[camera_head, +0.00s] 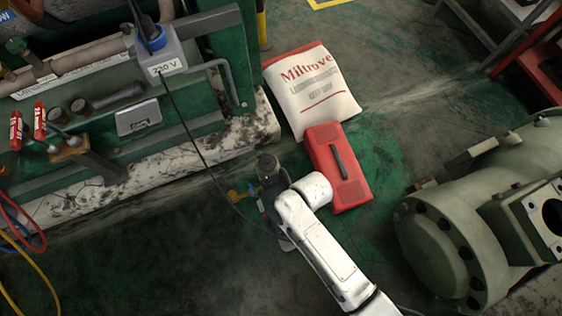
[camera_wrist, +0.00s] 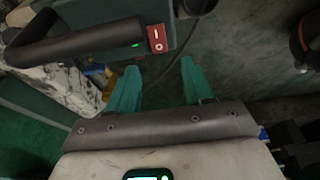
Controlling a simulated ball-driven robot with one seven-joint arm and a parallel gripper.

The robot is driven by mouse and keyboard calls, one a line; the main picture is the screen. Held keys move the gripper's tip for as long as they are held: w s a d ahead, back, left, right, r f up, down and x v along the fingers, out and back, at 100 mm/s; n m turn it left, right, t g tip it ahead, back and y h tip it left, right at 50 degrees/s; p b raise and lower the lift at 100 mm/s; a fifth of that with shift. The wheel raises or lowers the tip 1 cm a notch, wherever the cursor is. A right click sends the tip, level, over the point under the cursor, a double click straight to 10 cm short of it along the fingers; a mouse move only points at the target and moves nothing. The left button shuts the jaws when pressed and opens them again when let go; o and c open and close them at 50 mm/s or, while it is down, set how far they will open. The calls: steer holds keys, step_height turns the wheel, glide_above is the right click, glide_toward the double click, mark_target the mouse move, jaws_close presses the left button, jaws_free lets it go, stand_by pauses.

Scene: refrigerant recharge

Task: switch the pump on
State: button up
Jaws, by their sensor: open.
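The red rocker switch (camera_wrist: 157,38), marked I and O, is on a dark grey-green housing in the wrist view, probably the pump's. A small green light (camera_wrist: 136,45) glows beside it. A thick black handle (camera_wrist: 75,42) curves at the left of the housing. My gripper (camera_wrist: 158,76) is open and empty, its two teal fingers apart below the switch in the picture, with no clear contact. In the head view a dark unit (camera_head: 268,170) with yellow and blue fittings stands by my white arm, which covers part of it; the switch cannot be made out there.
A red case (camera_head: 358,185) and a white Miltrove bag (camera_head: 305,95) lie on the floor beyond. A large green machine (camera_head: 450,245) stands at the right. A cable (camera_head: 208,172) hangs from the 220 V box (camera_head: 166,62) at the left bench.

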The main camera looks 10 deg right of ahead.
steer(key=p+v, duration=0.1)
steer(key=v, duration=0.4)
steer(key=shift+p, duration=0.35)
steer(key=s+d+r+m+t+h, duration=0.15)
steer(key=s+d+r+m, duration=0.25)
steer(key=d+r+m, duration=0.55)
steer(key=s+d+r+m+t+h, duration=0.15)
steer(key=s+d+r+m, duration=0.35)
steer(key=d+m, duration=0.8)
step_height(320, 180, up, 27)
steer(key=g+p, duration=0.1)
steer(key=p, duration=2.6)
steer(key=shift+w+d+r+n, duration=0.15)
steer(key=shift+w+d+n, duration=0.05)
steer(key=shift+w+n, duration=0.25)
